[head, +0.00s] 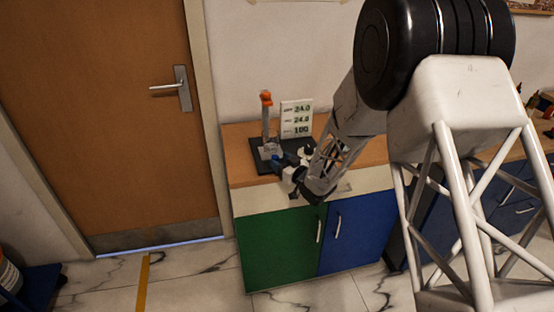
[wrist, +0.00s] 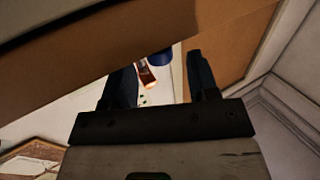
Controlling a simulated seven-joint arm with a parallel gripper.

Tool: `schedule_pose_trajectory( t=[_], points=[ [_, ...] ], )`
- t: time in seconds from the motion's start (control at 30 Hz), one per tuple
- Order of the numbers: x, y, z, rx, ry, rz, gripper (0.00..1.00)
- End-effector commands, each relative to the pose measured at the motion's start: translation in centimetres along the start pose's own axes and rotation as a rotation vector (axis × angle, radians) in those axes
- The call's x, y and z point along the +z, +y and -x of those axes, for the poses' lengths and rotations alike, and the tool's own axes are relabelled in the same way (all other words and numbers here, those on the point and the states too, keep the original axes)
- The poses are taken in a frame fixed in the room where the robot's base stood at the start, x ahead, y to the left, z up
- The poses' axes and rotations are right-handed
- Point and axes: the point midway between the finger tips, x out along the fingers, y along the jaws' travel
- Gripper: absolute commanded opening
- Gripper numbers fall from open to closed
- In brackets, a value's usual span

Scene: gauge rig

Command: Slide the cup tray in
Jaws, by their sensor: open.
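The gauge rig (head: 267,125) stands on the cabinet's wooden top in the head view, with a clear column, an orange top and a dark base (head: 258,160). My gripper (head: 283,164) is at the rig's front right, low and close to the base; I cannot tell if it touches. In the wrist view my gripper (wrist: 163,65) has its two dark fingers spread, with a visible gap between them. A small red-brown piece (wrist: 146,74) and a blue round part (wrist: 161,57) show beyond that gap. I cannot make out the cup tray for certain; my gripper hides part of the rig's lower front.
A white display panel (head: 297,118) reading 24.0, 24.0 and 100 stands behind the rig. The cabinet (head: 275,245) has green and blue doors below. Wooden top (head: 240,142) is bare left of the rig. A closed door (head: 105,120) is at the left.

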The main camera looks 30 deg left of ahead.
Motion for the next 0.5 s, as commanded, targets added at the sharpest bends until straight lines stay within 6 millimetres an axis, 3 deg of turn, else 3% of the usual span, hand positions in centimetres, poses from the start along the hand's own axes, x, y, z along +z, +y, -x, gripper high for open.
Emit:
schedule_pose_trajectory(
  t=[0.2, 0.5],
  points=[
    [0.0, 0.1, 2.6, 0.002, 0.000, 0.000, 0.54],
    [0.0, 0.0, 4.3, 0.000, 0.000, 0.000, 0.54]
  ],
)
